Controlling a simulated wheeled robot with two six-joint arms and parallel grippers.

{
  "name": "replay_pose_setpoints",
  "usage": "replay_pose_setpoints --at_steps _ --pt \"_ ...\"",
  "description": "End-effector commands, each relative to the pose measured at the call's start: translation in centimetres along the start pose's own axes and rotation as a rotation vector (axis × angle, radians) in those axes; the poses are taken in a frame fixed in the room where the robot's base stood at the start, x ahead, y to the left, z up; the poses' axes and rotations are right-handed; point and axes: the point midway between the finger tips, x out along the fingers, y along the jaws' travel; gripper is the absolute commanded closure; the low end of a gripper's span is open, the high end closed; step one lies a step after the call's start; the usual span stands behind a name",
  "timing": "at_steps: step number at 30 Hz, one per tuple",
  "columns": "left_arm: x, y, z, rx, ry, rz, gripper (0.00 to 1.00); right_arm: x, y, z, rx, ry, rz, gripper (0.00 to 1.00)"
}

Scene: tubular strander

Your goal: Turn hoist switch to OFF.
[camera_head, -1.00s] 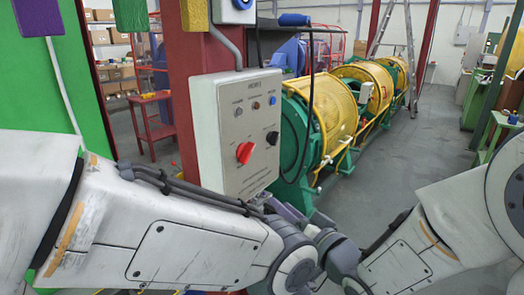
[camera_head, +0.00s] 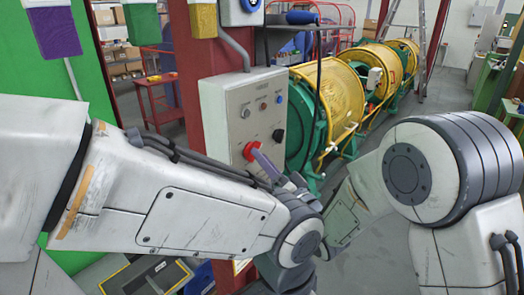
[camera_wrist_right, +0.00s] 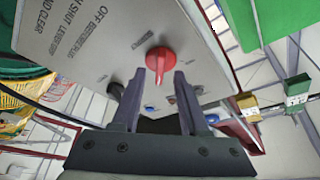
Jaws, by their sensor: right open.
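The grey control panel (camera_head: 232,108) is on the red column in the head view. Its red rotary switch (camera_head: 250,150) is low on the face, beside a black knob (camera_head: 279,136). My right gripper (camera_head: 264,161) is at the red switch, and a finger overlaps the switch's lower right in the head view. In the right wrist view the open fingers (camera_wrist_right: 159,73) straddle the red switch's handle (camera_wrist_right: 160,60), with a gap on each side. Contact is not visible. My left gripper is not in view.
My left forearm crosses below the panel. A black cable hangs right of the panel, in front of the green and yellow strander (camera_head: 330,100). A red stand (camera_head: 160,98) is behind at left. Grey floor shows at the right.

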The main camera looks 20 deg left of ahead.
Motion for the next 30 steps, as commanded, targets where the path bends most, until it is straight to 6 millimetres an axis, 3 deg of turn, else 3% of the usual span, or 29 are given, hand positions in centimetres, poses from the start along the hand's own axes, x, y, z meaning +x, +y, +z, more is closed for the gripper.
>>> replay_pose_setpoints --at_steps 11,12,15,23,30 --pt "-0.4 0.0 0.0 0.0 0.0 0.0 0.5 0.8 0.0 0.1 0.0 0.0 0.0 0.56" --pt "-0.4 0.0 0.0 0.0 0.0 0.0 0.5 0.8 0.0 0.1 0.0 0.0 0.0 0.64" --pt "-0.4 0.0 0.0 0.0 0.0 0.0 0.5 0.8 0.0 0.1 0.0 0.0 0.0 1.0" --pt "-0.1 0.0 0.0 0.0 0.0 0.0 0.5 0.8 0.1 0.1 -0.005 0.0 -0.002 1.0" --pt "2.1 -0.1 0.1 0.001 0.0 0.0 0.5 0.6 0.5 0.3 -0.07 0.002 -0.029 1.0"
